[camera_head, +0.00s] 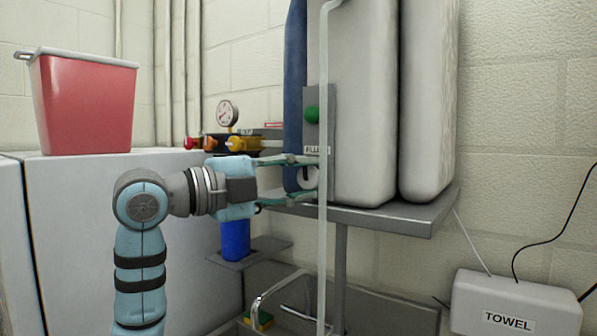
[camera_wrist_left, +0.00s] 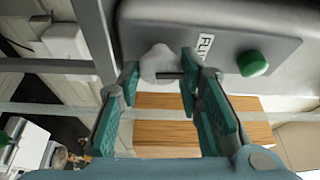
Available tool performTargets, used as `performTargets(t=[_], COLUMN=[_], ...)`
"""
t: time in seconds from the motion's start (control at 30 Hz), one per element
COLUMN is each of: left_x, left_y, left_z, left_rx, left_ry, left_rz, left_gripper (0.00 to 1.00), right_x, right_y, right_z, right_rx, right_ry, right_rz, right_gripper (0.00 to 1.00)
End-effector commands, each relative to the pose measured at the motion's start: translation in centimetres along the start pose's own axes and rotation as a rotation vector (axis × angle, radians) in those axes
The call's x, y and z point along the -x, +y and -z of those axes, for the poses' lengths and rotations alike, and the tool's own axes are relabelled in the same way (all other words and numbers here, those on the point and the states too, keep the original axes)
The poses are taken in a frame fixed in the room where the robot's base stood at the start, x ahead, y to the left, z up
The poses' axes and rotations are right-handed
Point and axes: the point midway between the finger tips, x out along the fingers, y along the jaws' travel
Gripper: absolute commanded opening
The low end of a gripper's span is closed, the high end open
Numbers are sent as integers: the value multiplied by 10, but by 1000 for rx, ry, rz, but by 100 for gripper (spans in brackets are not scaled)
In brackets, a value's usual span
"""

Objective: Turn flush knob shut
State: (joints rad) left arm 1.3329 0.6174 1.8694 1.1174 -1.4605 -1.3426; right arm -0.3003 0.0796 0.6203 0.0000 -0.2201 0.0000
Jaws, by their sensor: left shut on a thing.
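The flush knob (camera_head: 308,179) is a pale round knob with a dark mark, just below a partly hidden label reading "FLU" (camera_head: 315,149) on a grey panel. In the left wrist view the pale knob (camera_wrist_left: 158,64) shows with a dark bar at its side. My left gripper (camera_head: 310,178) reaches in from the left, its fingers above and below the knob and shut on it. In the left wrist view my left gripper (camera_wrist_left: 160,75) has a fingertip on either side of the knob. My right gripper is in neither view.
A green knob (camera_head: 312,114) sits above the label. A pale vertical post (camera_head: 323,250) stands in front of the panel, close to my fingers. Large white tanks (camera_head: 365,100) stand on a grey shelf (camera_head: 400,217). A gauge (camera_head: 227,114) and coloured valves are behind my wrist.

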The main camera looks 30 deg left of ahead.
Motion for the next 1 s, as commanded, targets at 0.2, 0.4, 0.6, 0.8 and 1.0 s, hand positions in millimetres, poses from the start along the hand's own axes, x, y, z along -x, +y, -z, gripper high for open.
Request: performTargets(t=[0.2,0.4,0.6,0.8,1.0], left_x=[0,0,0,0,0], left_y=[1,1,2,2,1], left_z=[0,0,0,0,0], left_rx=[-67,-89,-91,-90,-90], left_ry=[1,1,1,1,0], left_rz=[-30,-40,-42,-41,-39], left_gripper=[5,5,5,42,51], right_x=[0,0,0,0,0], right_y=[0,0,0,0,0], right_z=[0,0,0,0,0], right_rx=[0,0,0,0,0], right_ry=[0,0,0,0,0], right_rz=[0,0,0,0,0], right_gripper=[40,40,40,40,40])
